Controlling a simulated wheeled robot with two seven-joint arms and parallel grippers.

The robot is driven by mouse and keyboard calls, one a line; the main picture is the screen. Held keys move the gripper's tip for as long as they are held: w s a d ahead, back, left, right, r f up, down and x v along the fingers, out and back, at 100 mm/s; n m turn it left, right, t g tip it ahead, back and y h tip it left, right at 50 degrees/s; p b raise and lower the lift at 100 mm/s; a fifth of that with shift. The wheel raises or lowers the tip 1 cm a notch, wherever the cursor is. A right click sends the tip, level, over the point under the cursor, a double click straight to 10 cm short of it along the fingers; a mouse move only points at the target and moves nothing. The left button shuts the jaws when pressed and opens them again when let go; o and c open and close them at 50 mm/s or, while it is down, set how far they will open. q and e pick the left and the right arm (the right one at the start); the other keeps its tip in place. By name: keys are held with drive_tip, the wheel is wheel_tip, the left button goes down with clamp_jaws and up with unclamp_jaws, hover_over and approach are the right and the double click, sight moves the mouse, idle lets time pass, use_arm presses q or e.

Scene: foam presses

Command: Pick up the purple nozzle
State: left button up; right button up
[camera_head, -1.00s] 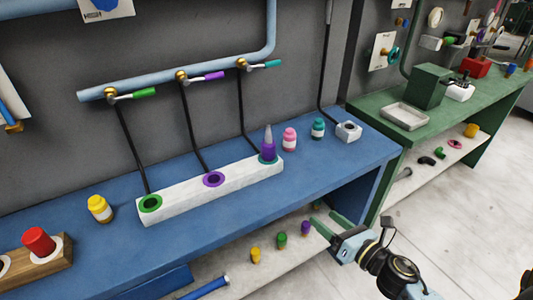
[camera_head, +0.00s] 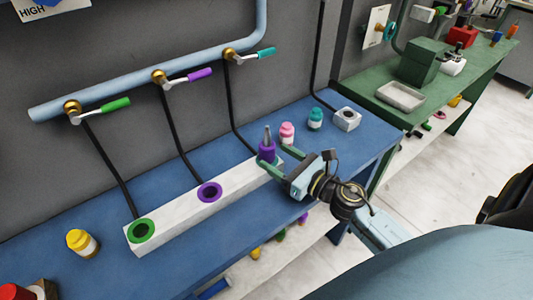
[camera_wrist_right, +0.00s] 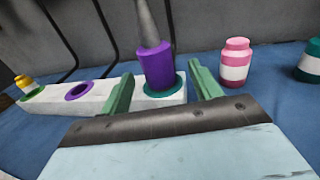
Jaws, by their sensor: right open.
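The purple nozzle (camera_head: 267,149) has a grey tapered tip and stands upright in the teal-ringed hole at the right end of the white block. In the right wrist view the nozzle (camera_wrist_right: 157,67) stands ahead of and between the two green fingers. My right gripper (camera_head: 273,160) is open at the nozzle, one finger on each side; I cannot tell whether they touch it. In the wrist view the right gripper (camera_wrist_right: 163,95) shows nothing clamped. The white block (camera_head: 178,222) also has a purple-ringed hole (camera_head: 210,192) and a green-ringed hole (camera_head: 141,231). My left gripper is not in view.
A yellow bottle (camera_head: 82,243) stands left. Black hoses hang behind the white block. The blue bench (camera_head: 90,208) has free room.

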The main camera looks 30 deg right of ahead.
sight(261, 148)
drive_tip(key=shift+w, duration=0.35)
drive_tip(key=shift+w+a+r, duration=0.15)
drive_tip(key=shift+w+a, duration=0.15)
drive_tip(key=shift+w, duration=0.3)
drive_tip(key=p+x, duration=0.1)
drive_tip(key=x, duration=0.2)
drive_tip(key=shift+w+a, duration=0.15)
drive_tip(key=shift+w, duration=0.05)
drive_tip(key=shift+w+a, duration=0.1)
drive_tip(key=shift+w, duration=0.15)
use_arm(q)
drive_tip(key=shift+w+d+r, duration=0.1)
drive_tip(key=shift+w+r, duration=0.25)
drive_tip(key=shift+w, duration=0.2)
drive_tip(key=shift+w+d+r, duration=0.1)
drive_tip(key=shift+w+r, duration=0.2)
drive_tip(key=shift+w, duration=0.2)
use_arm(e)
drive_tip(key=c, duration=1.2)
